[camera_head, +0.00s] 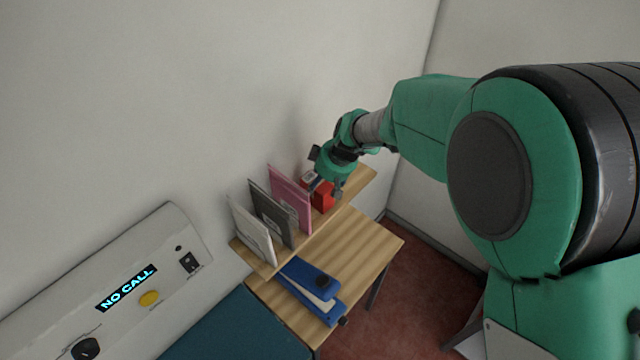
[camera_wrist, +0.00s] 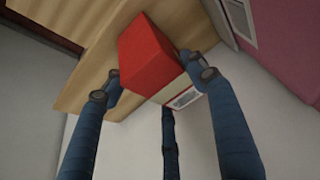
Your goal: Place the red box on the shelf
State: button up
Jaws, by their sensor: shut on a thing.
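The red box (camera_head: 323,196) is at the shelf (camera_head: 357,186), to the right of the pink envelope, in the head view. My gripper (camera_head: 325,186) is shut on it from above and behind. In the wrist view the red box (camera_wrist: 151,59) sits between the fingers of my gripper (camera_wrist: 155,82), with a white label on one side. The wooden shelf (camera_wrist: 93,62) shows right behind the box there. I cannot tell whether the box touches the shelf or is just above it.
Pink (camera_head: 289,201), dark grey (camera_head: 270,213) and white (camera_head: 250,231) envelopes stand on the shelf left of the box. A panel reading NO CALL (camera_head: 120,290) is at left. The shelf's right end is clear.

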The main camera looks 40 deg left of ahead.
jog(key=o, duration=1.4)
jog(key=shift+c, duration=0.2)
jog(key=shift+r, duration=0.1)
jog(key=shift+d+r, duration=0.15)
jog(key=shift+r, duration=0.4)
jog(key=v, duration=1.1)
jog(key=shift+d+f, duration=0.1)
